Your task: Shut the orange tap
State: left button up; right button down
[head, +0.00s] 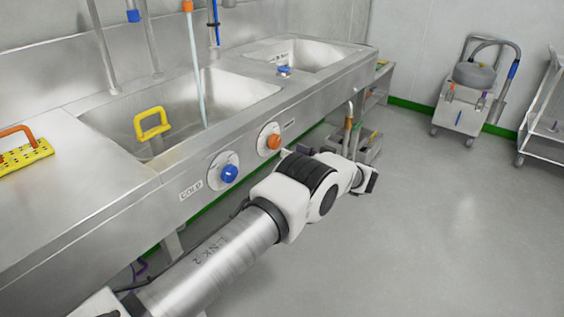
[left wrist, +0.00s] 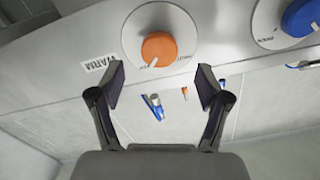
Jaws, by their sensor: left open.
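The orange tap knob (head: 270,140) sits on a round white dial on the sink's front panel, right of the blue knob. It also shows in the left wrist view (left wrist: 158,49), near the top, beside an upside-down WARM label. A pale stream of water runs from the orange-tipped spout (head: 187,6) into the left basin. My left gripper (left wrist: 161,78) is open and empty, its fingers pointing towards the panel. The orange knob appears just beyond the fingertips and roughly between them, not gripped. In the head view my arm hides most of this gripper. My right gripper is not in view.
The blue COLD knob (head: 229,174) is close beside the orange one. A yellow-handled item (head: 152,123) is at the left basin, and a yellow perforated item (head: 24,158) lies on the left counter. A wheeled unit (head: 464,100) stands far right.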

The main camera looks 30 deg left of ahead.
aim_at(277, 143)
pick_arm(q)
jog(key=a, duration=0.7)
jog(key=shift+w+r, duration=0.25)
jog(key=shift+w, duration=0.15)
jog(key=c, duration=1.2)
